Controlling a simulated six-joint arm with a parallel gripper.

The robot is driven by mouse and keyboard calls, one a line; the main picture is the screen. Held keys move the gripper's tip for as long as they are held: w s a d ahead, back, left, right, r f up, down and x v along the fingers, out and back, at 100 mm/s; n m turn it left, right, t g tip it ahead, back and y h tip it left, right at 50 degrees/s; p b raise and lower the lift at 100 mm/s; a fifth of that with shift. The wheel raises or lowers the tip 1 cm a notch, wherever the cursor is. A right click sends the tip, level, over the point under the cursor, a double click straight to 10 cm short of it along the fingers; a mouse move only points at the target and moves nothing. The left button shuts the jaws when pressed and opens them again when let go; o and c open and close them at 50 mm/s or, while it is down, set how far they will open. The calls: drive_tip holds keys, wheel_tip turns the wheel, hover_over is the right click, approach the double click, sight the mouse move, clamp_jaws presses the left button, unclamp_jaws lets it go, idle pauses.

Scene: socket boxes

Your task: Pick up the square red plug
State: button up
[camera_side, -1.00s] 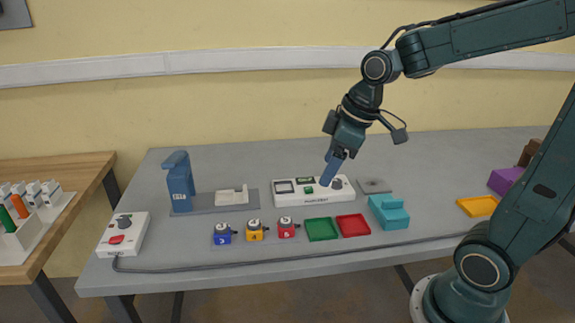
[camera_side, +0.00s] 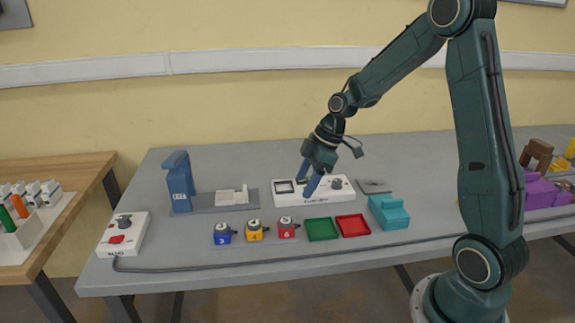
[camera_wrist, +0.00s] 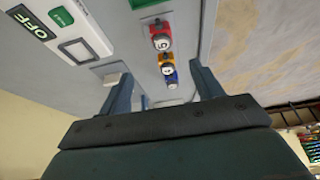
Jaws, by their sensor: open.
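The square red plug (camera_side: 287,229) sits on the grey table at the right end of a row with a yellow plug (camera_side: 256,231) and a blue plug (camera_side: 222,234). It has a round white top with a dark mark. My gripper (camera_side: 305,189) is open and empty, above and slightly right of the red plug, over the front of the white meter box. In the wrist view the red plug (camera_wrist: 160,38) shows beyond and above the open fingers (camera_wrist: 163,85), apart from them. The yellow and blue plugs line up below it.
The white meter box (camera_side: 337,194) stands behind the plugs. A green tray (camera_side: 321,229) and a red tray (camera_side: 352,225) lie to the right, then a teal block (camera_side: 390,212). A blue stand (camera_side: 180,182) is at left. A cable (camera_side: 300,258) runs along the front.

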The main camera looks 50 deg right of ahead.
sight(286, 220)
drive_tip(key=shift+f, duration=0.1)
drive_tip(key=shift+x, duration=4.25)
drive_tip(key=shift+a, duration=0.1)
drive_tip(key=shift+x, duration=2.55)
drive_tip(key=shift+s+a, duration=0.1)
drive_tip(key=shift+a, duration=0.05)
drive_tip(key=shift+c, duration=0.4)
drive_tip(key=c, duration=1.1)
